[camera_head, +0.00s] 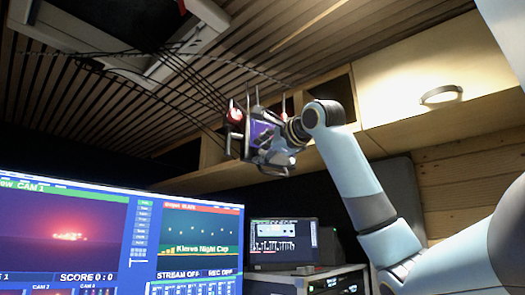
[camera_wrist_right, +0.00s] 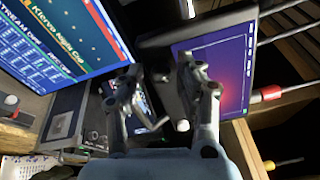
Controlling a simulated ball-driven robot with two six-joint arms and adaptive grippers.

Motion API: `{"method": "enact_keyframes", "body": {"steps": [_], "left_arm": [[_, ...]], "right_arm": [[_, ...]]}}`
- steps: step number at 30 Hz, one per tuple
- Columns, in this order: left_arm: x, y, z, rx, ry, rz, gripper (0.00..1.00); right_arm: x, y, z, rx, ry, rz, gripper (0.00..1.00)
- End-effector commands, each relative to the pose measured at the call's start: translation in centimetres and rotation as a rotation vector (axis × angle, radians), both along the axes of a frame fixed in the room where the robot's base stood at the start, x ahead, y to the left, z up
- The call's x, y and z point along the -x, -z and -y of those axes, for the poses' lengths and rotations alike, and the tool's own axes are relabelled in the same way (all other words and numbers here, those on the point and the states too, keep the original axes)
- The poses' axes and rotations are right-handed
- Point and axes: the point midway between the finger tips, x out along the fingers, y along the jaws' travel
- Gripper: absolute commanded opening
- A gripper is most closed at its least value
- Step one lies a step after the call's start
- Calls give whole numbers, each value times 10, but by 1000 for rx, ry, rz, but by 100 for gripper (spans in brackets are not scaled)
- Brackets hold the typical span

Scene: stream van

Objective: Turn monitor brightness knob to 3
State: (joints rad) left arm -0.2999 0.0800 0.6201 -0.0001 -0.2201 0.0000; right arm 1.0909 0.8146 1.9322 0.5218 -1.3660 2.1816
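In the wrist view a small dark-framed monitor with a purple-red screen (camera_wrist_right: 228,68) lies just beyond my right gripper (camera_wrist_right: 160,78). The two fingers stand apart, and dark parts show between them; I cannot tell whether they touch anything. In the head view my right gripper (camera_head: 272,146) is raised above the large monitor (camera_head: 190,238), and a purple patch shows beside it. My left gripper is in neither view.
A small laptop-like screen (camera_head: 284,243) sits on rack equipment below. Wooden overhead cabinets (camera_head: 420,80) are behind my arm. Dark cables hang from the ceiling.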

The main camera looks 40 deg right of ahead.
Motion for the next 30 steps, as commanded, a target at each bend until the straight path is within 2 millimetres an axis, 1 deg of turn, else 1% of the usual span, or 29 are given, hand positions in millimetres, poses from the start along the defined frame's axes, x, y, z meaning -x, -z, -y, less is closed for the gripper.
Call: {"method": "enact_keyframes", "body": {"steps": [8, 11, 14, 18, 21, 25, 30], "left_arm": [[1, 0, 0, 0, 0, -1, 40], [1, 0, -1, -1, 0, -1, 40], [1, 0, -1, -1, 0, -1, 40], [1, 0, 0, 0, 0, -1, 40], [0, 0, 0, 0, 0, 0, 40], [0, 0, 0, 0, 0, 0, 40], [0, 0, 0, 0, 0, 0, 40]], "right_arm": [[0, -1, 0, 1, 0, 2, 44], [6, -1, 0, 4, 1, 3, 44], [19, -1, -3, 6, 3, 3, 44], [44, -1, -7, 8, 4, 1, 44], [57, 0, -9, 6, 5, 1, 44], [68, 0, -12, 4, 3, 1, 44], [74, 1, -14, 1, -1, 1, 44]]}}
